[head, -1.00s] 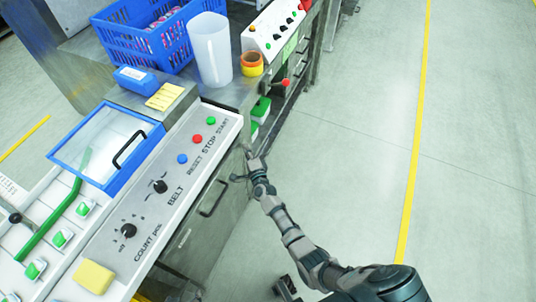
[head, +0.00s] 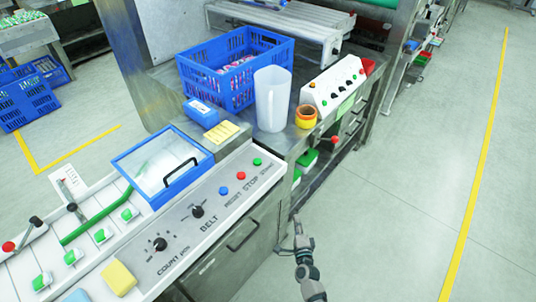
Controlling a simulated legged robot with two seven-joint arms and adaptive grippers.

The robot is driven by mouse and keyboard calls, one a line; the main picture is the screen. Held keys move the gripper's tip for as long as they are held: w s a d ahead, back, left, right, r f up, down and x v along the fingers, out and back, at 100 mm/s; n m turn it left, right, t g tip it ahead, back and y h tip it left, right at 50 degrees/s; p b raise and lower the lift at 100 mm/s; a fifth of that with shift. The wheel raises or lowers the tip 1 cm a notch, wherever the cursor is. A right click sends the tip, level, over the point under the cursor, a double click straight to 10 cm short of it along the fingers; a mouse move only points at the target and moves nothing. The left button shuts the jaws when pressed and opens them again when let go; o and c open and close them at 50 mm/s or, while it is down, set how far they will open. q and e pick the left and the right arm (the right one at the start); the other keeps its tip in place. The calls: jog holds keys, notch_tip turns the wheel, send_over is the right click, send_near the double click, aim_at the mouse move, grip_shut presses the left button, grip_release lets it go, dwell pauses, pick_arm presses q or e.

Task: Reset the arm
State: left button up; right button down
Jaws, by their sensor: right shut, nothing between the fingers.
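My right gripper (head: 297,238) is low in the head view, beside the front of the machine's cabinet (head: 237,250). Its fingers are shut with nothing between them, and no contact with the cabinet can be made out. My right arm comes up from the bottom edge. My left gripper is out of view. The control panel (head: 228,211) has blue, red and green buttons and two black knobs.
A blue crate (head: 225,92), a white jug (head: 271,104) and an orange-yellow tape roll (head: 306,117) stand on the bench. A yellow sponge (head: 118,278) lies on the panel's near end. Open floor (head: 410,180) is at the right.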

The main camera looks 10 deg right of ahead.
jog(key=s+a+f+n+g+y+p, duration=0.2)
jog(key=s+f+n+g, duration=0.2)
jog(key=s+f+n, duration=0.4)
jog(key=s+a+f+n+g+y+p, duration=0.25)
jog(key=s+f+n+g, duration=0.25)
jog(key=s+f, duration=0.45)
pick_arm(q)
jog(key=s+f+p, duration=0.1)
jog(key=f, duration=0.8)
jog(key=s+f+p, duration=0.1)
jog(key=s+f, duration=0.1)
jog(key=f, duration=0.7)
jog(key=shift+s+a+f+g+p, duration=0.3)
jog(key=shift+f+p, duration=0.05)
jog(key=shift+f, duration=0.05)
pick_arm(e)
jog(key=s+d+f+n+g+h, duration=0.1)
jog(key=s+f+n+g, duration=0.1)
jog(key=s, duration=0.6)
jog(key=s+d+f+n+g+h, duration=0.1)
jog(key=s+d+f+n+g, duration=0.1)
jog(key=s, duration=0.6)
jog(key=s+d+f+n+g+h, duration=0.1)
jog(key=s+d+f+n+g, duration=0.1)
jog(key=s, duration=0.6)
jog(key=shift+n+g, duration=0.5)
jog(key=shift+n, duration=0.5)
